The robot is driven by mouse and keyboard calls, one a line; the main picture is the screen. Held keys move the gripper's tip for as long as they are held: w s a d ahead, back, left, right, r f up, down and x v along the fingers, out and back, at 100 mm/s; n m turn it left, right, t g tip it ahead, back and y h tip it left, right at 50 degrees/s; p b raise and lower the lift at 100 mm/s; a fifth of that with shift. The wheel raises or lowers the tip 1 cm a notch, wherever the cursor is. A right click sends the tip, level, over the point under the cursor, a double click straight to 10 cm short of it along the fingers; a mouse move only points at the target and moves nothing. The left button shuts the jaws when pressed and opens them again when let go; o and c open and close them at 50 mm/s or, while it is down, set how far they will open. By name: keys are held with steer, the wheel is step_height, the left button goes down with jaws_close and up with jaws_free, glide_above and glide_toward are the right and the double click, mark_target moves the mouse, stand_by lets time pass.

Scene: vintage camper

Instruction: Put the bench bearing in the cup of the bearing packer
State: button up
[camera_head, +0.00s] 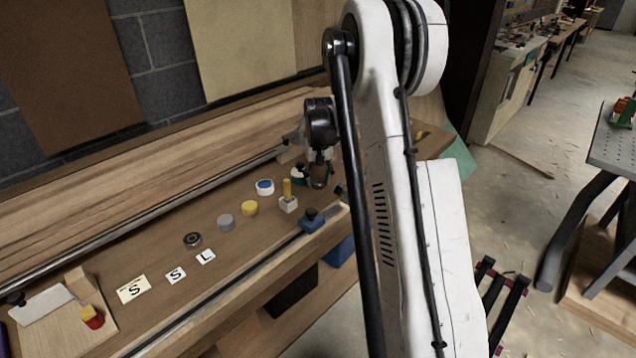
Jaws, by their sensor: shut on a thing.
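My gripper (318,180) points down over the far part of the workbench, partly behind my own arm. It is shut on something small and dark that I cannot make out. A dark ring with a lighter centre (193,240), like a bearing, lies flat on the bench well left of my gripper. A small dark and white round item (299,172) stands just left of my gripper; whether it is the bearing packer, I cannot tell. No packer cup shows clearly.
On the workbench (150,258) stand a grey cylinder (226,223), a yellow cylinder (250,208), a blue-topped white tub (265,187), a white block with a yellow peg (287,203) and a blue block with a black knob (312,224). Lettered cards (134,289) lie nearer.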

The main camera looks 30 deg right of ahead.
steer(key=shift+f, duration=0.55)
steer(key=shift+f, duration=0.15)
steer(key=o, duration=1.2)
steer(key=shift+o, duration=0.2)
